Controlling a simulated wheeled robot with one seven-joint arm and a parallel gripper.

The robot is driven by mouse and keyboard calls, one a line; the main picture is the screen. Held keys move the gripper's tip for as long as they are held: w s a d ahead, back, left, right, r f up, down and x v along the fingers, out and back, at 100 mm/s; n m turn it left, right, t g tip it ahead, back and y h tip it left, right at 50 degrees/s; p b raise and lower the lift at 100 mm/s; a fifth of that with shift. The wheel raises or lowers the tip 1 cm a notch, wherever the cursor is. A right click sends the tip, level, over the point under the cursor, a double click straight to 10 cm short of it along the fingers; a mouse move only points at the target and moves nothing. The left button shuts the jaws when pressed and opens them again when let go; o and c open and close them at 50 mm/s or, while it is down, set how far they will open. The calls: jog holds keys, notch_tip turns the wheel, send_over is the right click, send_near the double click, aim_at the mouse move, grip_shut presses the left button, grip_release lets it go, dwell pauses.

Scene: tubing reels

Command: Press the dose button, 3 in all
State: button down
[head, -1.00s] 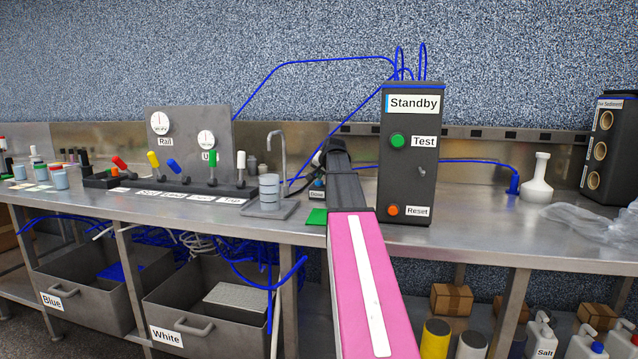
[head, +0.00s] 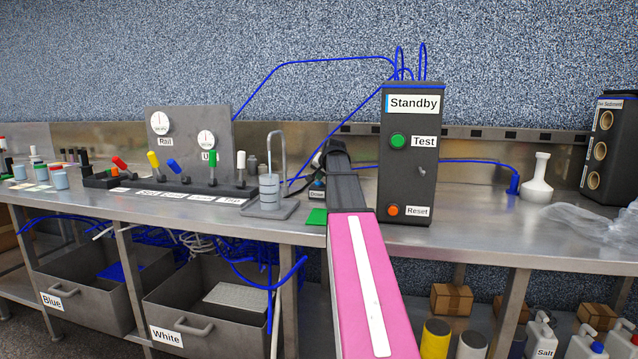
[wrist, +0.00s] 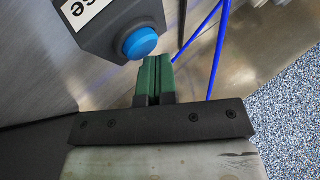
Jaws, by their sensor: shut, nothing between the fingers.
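The blue dose button (wrist: 140,43) shows in the wrist view on a dark housing (wrist: 98,28) whose white label is partly cut off. In the head view the small dose box (head: 317,190) stands on the bench just left of my arm, and its button cannot be made out there. My gripper (wrist: 154,62) has green fingers closed together and empty. Its fingertips are close beside the button's lower right edge in the wrist view; I cannot tell whether they touch it.
A dark Standby cabinet (head: 408,165) with Test and Reset buttons stands just right of my arm. A beaker stand (head: 270,200) and a green pad (head: 317,216) are to the left. Blue tubing (wrist: 215,50) runs close past the fingers.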

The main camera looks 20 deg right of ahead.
aim_at(320, 182)
jog(key=shift+r, duration=0.85)
jog(key=shift+r, duration=2.5)
